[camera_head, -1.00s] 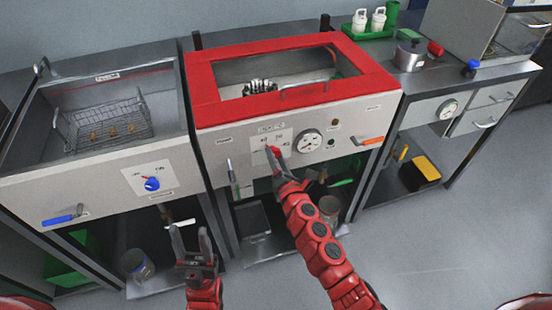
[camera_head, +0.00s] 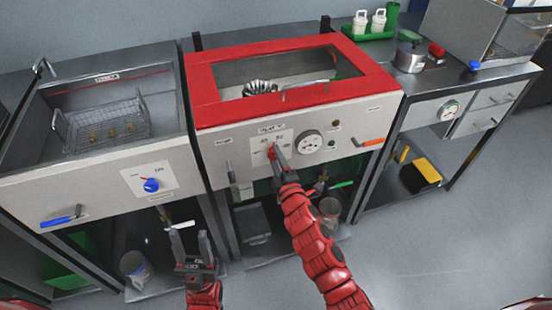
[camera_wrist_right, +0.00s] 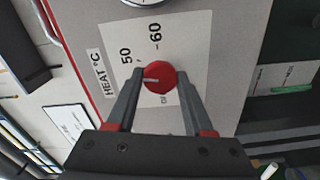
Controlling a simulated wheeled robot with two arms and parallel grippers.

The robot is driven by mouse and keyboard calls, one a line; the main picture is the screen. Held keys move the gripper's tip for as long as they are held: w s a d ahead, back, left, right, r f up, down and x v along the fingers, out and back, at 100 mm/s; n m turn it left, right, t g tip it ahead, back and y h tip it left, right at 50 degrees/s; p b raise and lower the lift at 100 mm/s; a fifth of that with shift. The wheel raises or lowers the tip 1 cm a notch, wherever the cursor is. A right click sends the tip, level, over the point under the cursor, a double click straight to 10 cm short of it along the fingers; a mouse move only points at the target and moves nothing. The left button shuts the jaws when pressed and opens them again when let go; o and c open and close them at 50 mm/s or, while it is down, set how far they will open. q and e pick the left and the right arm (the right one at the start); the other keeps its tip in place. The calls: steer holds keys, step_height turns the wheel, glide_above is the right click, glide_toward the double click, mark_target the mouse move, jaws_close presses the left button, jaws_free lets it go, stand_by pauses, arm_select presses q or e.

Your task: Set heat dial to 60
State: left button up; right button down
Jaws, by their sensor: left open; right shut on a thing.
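The red heat dial (camera_wrist_right: 160,77) sits on a pale scale plate (camera_wrist_right: 185,55) with the marks 50 and 60 and the label HEAT °C. In the right wrist view its white pointer line points left, away from the 60 and a little below the 50. The dial also shows in the head view (camera_head: 271,153), on the front of the red-framed unit. My right gripper (camera_wrist_right: 160,88) is shut on the dial, one finger on each side. The lower part of the scale is hidden by the gripper. My left gripper (camera_head: 191,238) is open and empty, low in front of the units.
A round gauge (camera_head: 309,142) is right of the dial, and an orange-handled lever (camera_head: 369,142) is further right. The left unit has a blue knob (camera_head: 151,185) and a wire basket (camera_head: 105,122). A shelf with a can (camera_head: 330,208) is under the red-framed unit. The floor at right is clear.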

steer(key=shift+f+m+b, duration=0.1)
steer(key=shift+m+b, duration=0.2)
steer(key=shift+m, duration=7.4)
steer(key=shift+c, duration=1.4)
jaws_free()
steer(key=b+v, duration=0.1)
steer(key=v, duration=1.6)
steer(key=shift+s+b, duration=0.25)
steer(key=shift+b, duration=0.1)
